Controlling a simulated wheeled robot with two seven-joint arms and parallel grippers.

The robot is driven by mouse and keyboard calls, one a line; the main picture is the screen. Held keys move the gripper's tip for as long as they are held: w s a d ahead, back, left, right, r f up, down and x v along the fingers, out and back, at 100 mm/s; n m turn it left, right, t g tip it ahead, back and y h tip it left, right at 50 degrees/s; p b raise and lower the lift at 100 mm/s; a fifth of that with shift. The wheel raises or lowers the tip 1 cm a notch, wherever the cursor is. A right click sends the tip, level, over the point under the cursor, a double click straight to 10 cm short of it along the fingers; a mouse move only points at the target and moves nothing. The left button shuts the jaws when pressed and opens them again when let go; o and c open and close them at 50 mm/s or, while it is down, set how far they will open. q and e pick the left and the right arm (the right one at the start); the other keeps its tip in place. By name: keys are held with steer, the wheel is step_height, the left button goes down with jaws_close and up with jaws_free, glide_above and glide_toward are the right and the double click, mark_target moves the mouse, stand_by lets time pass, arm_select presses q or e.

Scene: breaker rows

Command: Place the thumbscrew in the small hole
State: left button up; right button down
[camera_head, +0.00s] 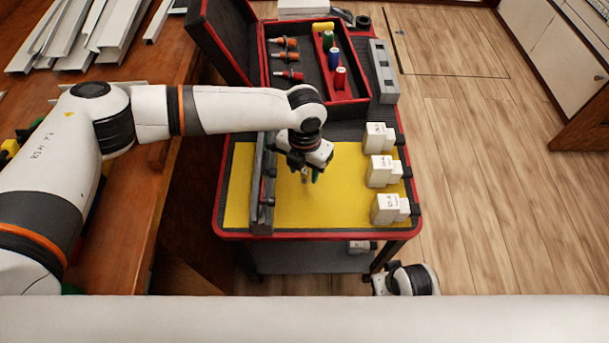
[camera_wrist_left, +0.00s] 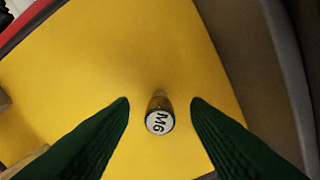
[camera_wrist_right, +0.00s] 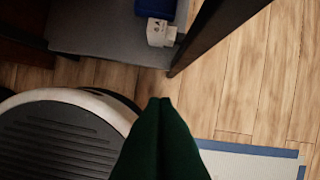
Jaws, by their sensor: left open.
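The thumbscrew (camera_wrist_left: 160,115) stands on the yellow mat (camera_wrist_left: 140,60), with a white top marked M6. In the left wrist view it lies between the two green fingers of my left gripper (camera_wrist_left: 160,103). They are apart, with a gap on each side of it. In the head view my left gripper (camera_head: 310,172) is low over the yellow mat, right of a dark rail (camera_head: 263,190). I cannot make out a small hole in any view. My right gripper (camera_wrist_right: 165,101) has its green fingertips together and empty, low beside the cart.
Several white breaker blocks (camera_head: 384,208) stand along the mat's right side. Behind is an open red-edged case (camera_head: 345,108) with screwdrivers and coloured spools, beside a grey block (camera_head: 383,70). The mat's front middle is clear. A wooden bench (camera_head: 165,70) holds metal channels at left.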

arm_select(q)
steer(key=shift+c, duration=0.2)
jaws_close()
